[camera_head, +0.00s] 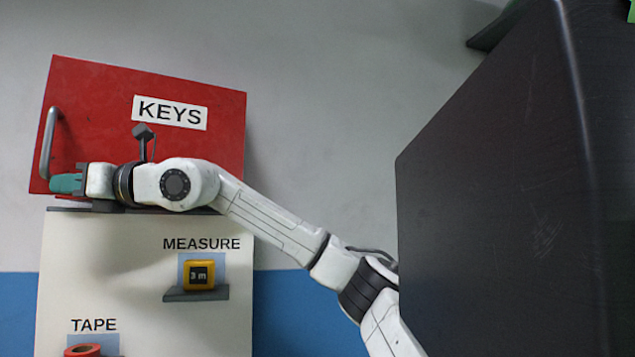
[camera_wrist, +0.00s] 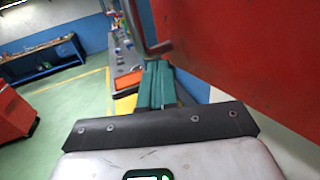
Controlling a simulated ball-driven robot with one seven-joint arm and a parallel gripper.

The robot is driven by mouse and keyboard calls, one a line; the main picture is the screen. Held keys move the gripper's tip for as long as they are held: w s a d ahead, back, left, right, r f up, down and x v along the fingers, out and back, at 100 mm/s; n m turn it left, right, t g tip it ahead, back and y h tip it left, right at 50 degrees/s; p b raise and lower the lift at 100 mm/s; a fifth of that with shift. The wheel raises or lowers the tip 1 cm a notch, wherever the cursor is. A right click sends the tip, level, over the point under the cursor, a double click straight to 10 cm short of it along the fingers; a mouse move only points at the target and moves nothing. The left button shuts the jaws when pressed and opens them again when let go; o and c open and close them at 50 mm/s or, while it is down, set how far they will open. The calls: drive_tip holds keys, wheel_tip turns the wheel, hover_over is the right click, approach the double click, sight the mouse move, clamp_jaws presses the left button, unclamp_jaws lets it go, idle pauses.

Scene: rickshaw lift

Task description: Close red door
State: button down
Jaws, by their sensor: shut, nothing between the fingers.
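The red door (camera_head: 205,145) with a "KEYS" label is at upper left in the head view. Its left, handle side juts past the board's edge and looks larger, so it appears swung partly outward; the gap behind is hidden. Its grey handle (camera_head: 46,145) is upright near the left edge. My gripper (camera_head: 66,183) has its teal fingers shut and empty at the door's lower left, near the handle's lower end. In the wrist view the shut fingers (camera_wrist: 157,84) are beside the red door (camera_wrist: 250,50), just below the handle (camera_wrist: 143,25). I cannot tell if they touch.
Below the door is a cream board (camera_head: 120,270) with a yellow tape measure (camera_head: 199,274) on a small shelf and a red tape roll (camera_head: 83,350). A large dark box-like body (camera_head: 500,190) fills the right. The wrist view shows green floor (camera_wrist: 70,110) at left.

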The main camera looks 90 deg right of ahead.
drive_tip(key=w+d+m+h, duration=0.2)
drive_tip(key=w+d+h, duration=0.1)
drive_tip(key=w+d, duration=0.2)
drive_tip(key=d, duration=0.2)
drive_tip(key=shift+d+b, duration=0.35)
drive_tip(key=shift+d, duration=0.05)
drive_tip(key=shift+w+r, duration=0.1)
drive_tip(key=shift+r, duration=0.1)
